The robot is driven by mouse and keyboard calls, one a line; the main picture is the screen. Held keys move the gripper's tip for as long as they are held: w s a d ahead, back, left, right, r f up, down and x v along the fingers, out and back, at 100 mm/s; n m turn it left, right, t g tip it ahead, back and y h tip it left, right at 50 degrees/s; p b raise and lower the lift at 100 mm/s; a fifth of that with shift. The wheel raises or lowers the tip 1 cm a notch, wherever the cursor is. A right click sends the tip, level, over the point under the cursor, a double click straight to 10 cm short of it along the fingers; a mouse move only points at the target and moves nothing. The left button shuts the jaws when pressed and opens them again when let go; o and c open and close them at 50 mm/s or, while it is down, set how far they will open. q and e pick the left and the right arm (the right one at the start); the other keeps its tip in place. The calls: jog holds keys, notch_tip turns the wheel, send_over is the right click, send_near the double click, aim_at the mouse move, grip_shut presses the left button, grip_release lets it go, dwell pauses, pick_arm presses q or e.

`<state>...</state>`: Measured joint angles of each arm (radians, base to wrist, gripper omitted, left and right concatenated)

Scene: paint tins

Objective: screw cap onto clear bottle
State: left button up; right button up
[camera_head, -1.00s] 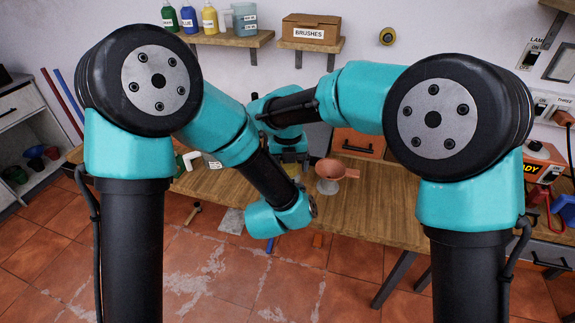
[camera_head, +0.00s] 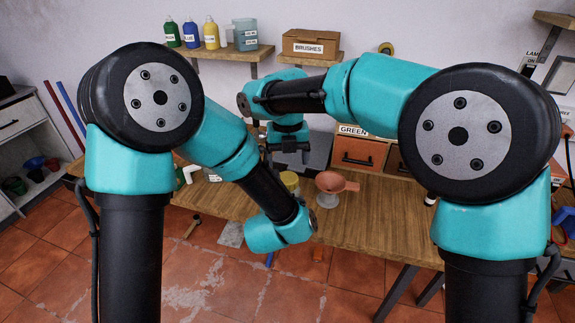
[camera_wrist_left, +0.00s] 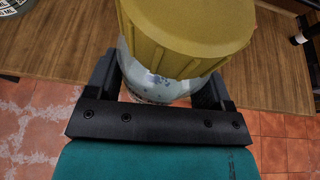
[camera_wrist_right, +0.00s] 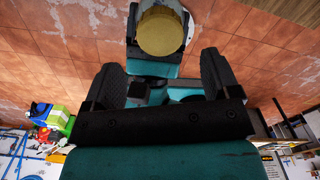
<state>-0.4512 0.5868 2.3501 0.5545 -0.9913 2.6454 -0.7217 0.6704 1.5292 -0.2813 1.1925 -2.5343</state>
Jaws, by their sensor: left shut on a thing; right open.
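The clear bottle (camera_wrist_left: 150,82) stands between the jaws of my left gripper (camera_wrist_left: 158,88), which is shut on it. The ribbed yellow cap (camera_wrist_left: 190,35) sits on top of the bottle and hides its mouth; I cannot tell how tight it is. In the head view the cap (camera_head: 290,179) shows behind my left forearm, which hides most of the bottle. My right gripper (camera_wrist_right: 160,80) is open and empty, apart from the cap (camera_wrist_right: 160,31), which lies beyond its fingertips in the right wrist view. In the head view my right gripper (camera_head: 289,145) is above the cap.
The drawer unit labelled GREEN (camera_head: 357,152) is behind.

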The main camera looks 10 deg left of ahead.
aim_at(287, 177)
jog(key=shift+r, duration=0.4)
jog(key=shift+f, duration=0.1)
jog(key=shift+f, duration=3.95)
jog(key=shift+c, duration=0.2)
jog(key=c, duration=0.9)
jog(key=o, duration=1)
jog(key=shift+o, duration=0.2)
